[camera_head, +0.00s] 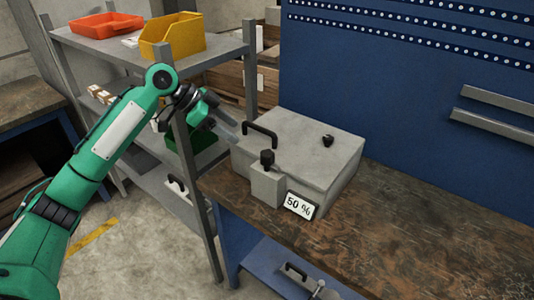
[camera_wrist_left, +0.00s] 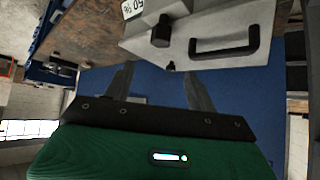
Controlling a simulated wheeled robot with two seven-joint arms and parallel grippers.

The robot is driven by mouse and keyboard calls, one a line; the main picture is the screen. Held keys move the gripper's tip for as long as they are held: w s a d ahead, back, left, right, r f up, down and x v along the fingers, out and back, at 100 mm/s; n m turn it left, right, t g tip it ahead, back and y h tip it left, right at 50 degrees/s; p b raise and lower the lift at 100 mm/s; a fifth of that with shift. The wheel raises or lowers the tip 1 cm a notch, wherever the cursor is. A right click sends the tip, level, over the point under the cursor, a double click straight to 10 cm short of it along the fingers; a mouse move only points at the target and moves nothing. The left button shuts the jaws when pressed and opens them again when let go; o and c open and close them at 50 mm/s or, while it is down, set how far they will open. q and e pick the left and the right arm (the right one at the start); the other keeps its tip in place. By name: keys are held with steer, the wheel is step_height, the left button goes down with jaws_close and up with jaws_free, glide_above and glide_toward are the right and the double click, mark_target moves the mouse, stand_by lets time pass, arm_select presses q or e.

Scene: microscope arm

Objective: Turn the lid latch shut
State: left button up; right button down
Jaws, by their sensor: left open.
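A grey box (camera_head: 308,155) with a flat lid stands on the workbench. A black bar handle (camera_head: 262,130) is at its left side, and it also shows in the left wrist view (camera_wrist_left: 226,52). A black knob-like latch (camera_head: 267,160) sits on a small grey block (camera_head: 267,188) at the front; it also shows in the left wrist view (camera_wrist_left: 161,32). A sign reading "50 %" (camera_head: 300,205) is beside the block. My left gripper (camera_head: 232,131) is left of the box, apart from the latch. Its two fingers (camera_wrist_left: 158,88) are spread and empty.
A small black knob (camera_head: 328,140) is on the lid. A metal shelf with an orange tray (camera_head: 106,25) and a yellow bin (camera_head: 173,36) stands at the left, close to my left arm. The wooden benchtop (camera_head: 430,235) right of the box is clear. A blue panel (camera_head: 400,90) rises behind.

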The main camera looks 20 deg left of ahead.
mark_target(266, 153)
arm_select(q)
steer(key=p+x, duration=0.2)
steer(key=x, duration=1)
steer(key=shift+w+d+f, duration=0.3)
steer(key=shift+d+f, duration=0.25)
steer(key=shift+f, duration=0.1)
arm_select(e)
steer(key=shift+s+d+r, duration=0.25)
steer(key=shift+s+r, duration=0.1)
steer(key=shift+r, duration=0.15)
steer(key=shift+s+d+r, duration=0.2)
steer(key=shift+s+r, duration=0.15)
steer(key=shift+r, duration=0.1)
